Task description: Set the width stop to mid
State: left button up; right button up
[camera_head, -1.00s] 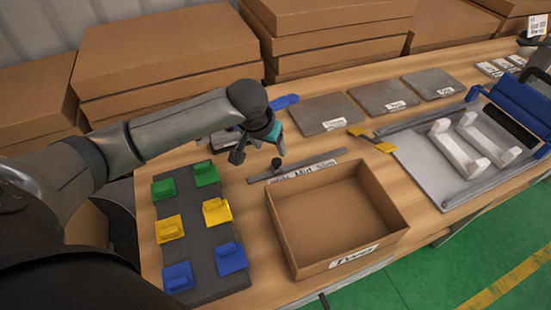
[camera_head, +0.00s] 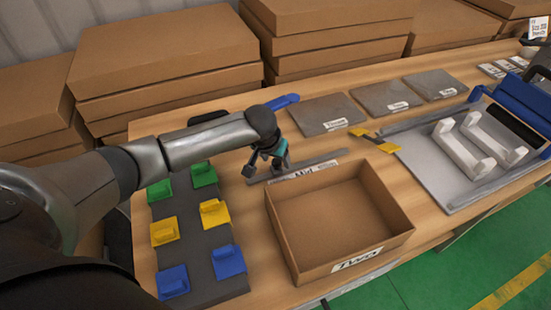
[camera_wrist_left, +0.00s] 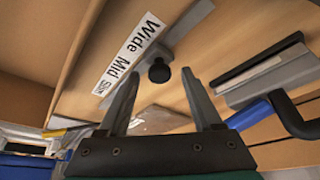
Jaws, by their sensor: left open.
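The width stop is a grey rail (camera_head: 322,161) on the table behind the open box, with a white label (camera_head: 316,169) along it. In the left wrist view the label (camera_wrist_left: 130,52) reads Wide, Mid, Slim, and a round black knob (camera_wrist_left: 159,70) stands nearest the Wide end. My left gripper (camera_head: 262,165) is open over the rail's left end and hides the knob in the head view. In the left wrist view the knob appears between the open fingertips (camera_wrist_left: 160,74); I cannot tell whether they touch it. My right gripper is out of view.
An open cardboard box (camera_head: 335,225) stands in front of the rail. A dark board (camera_head: 205,255) with green, yellow and blue blocks lies to the left. Grey plates (camera_head: 327,114) lie behind the rail, and a machine with white brackets (camera_head: 465,150) is at right.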

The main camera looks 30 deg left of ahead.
pick_arm(q)
grip_shut()
dwell(0.3)
dwell(1.0)
